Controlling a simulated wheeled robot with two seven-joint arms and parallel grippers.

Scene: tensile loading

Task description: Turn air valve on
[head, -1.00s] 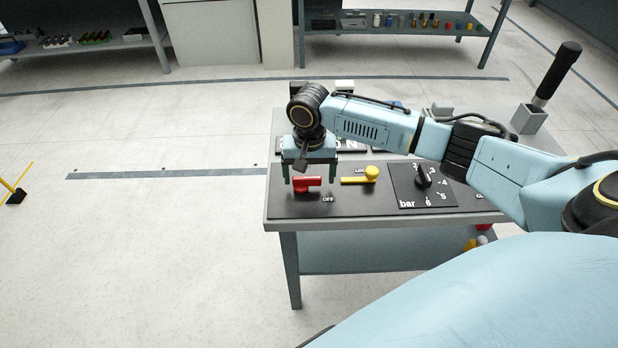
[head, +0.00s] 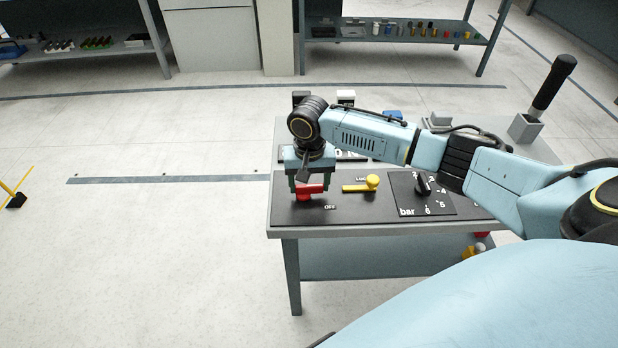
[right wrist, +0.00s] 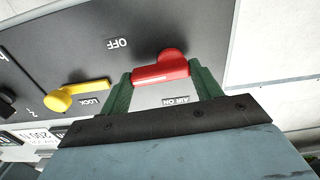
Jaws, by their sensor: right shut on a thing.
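The red valve handle (head: 309,191) is on the dark panel at the left end of the bench, by the OFF label (head: 330,207). My right gripper (head: 309,190) is over it, pointing down. In the right wrist view, the green fingers of my right gripper (right wrist: 163,88) are on both sides of the red valve handle (right wrist: 162,72), shut on it. The handle lies crosswise between the fingers. The AIR ON label (right wrist: 175,102) and the OFF label (right wrist: 118,43) are on opposite sides of the handle. My left gripper is not in view.
A yellow lock lever (head: 362,185) sits just right of the red handle. Farther right is a black pressure knob (head: 423,184) on a bar dial. A grey holder (head: 525,128) with a black-handled tool stands at the back right of the bench.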

